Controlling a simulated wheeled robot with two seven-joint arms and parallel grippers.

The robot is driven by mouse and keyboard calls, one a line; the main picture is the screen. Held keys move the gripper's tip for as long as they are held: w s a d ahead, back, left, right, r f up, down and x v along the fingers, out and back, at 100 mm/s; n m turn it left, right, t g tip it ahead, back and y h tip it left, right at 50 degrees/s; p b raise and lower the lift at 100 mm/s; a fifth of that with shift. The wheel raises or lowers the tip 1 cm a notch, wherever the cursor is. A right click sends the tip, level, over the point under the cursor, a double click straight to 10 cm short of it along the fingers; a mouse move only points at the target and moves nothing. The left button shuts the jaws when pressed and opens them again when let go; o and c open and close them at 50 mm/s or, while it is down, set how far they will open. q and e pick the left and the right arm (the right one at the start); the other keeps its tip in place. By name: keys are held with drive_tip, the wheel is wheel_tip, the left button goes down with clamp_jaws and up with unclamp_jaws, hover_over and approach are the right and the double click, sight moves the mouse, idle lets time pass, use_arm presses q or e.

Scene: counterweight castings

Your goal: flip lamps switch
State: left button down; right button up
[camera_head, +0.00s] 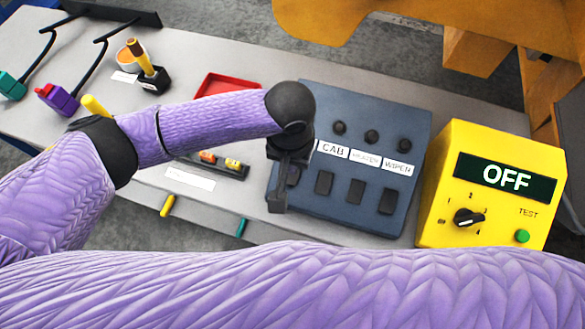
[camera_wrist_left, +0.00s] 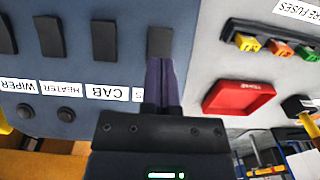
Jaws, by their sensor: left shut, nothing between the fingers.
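The blue-grey switch panel (camera_head: 345,225) carries a row of dark rocker switches. Its labels read CAB, HEATER and WIPER, and a fourth label (camera_wrist_left: 138,95) is mostly hidden, with only an end letter S showing. The end rocker (camera_wrist_left: 160,40) above that label is in line with my left gripper (camera_wrist_left: 163,62), whose fingers are shut and empty. The tips overlap the rocker's near edge in the wrist view; I cannot tell if they touch. In the head view my left gripper (camera_head: 277,205) partly hides this rocker (camera_head: 294,175). My right gripper is not in view.
A yellow box (camera_head: 435,215) reading OFF, with a dial and green TEST button, stands right of the panel. A red tray (camera_head: 226,84) and a fuse holder (camera_head: 236,172) lie to the left. Levers with coloured grips (camera_head: 58,98) stand at far left.

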sight(291, 179)
use_arm(q)
drive_tip(key=shift+f, duration=0.35)
idle(0.4)
drive_tip(key=shift+f+b, duration=0.45)
drive_tip(key=shift+f, duration=0.3)
drive_tip(key=shift+f+b, duration=0.3)
drive_tip(key=shift+f, duration=0.4)
idle(0.5)
wheel_tip(291, 179, up, 7)
drive_tip(key=p, duration=0.9)
drive_tip(key=shift+r, duration=0.2)
drive_tip(key=shift+f, duration=0.15)
